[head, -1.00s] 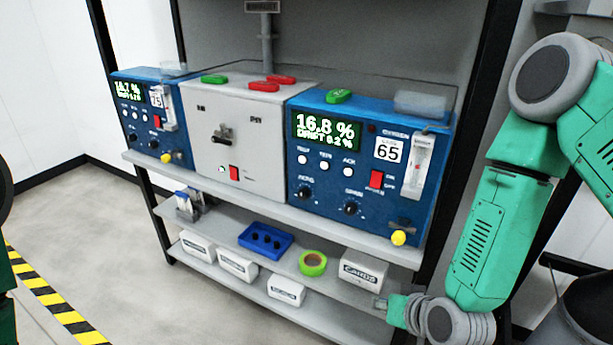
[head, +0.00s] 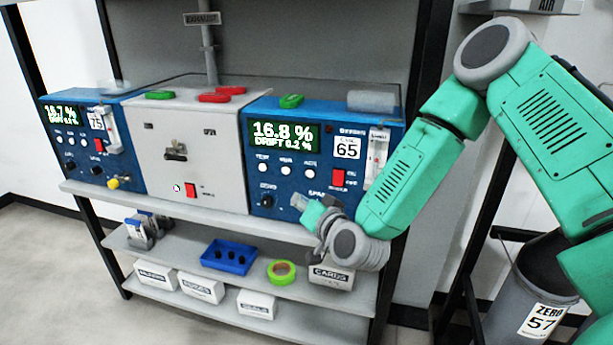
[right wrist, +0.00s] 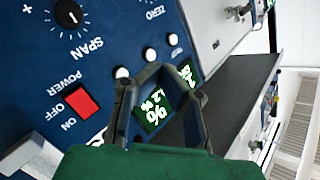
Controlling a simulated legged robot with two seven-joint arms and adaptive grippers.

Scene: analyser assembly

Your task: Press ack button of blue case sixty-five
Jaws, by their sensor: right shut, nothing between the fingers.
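The blue case labelled 65 (head: 225,134) stands at the right end of the upper shelf, its display reading 16.8 %. Its ACK button (head: 310,172) is the rightmost of three white round buttons below the display. In the right wrist view the panel appears turned over, and the ACK button (right wrist: 122,72) shows beside a dark finger. My right gripper (head: 300,202) is in front of the case's lower panel, below the buttons in the head view. In the right wrist view its fingers (right wrist: 160,72) are shut and empty. Contact with the panel cannot be told. My left gripper is out of view.
A red power switch (head: 338,178) lies right of the ACK button. A grey case (head: 215,150) and another blue case labelled 75 (head: 75,150) stand to the left. The lower shelf holds a blue tray (head: 229,258), green tape (head: 281,272) and white boxes. A bin (head: 505,300) stands right.

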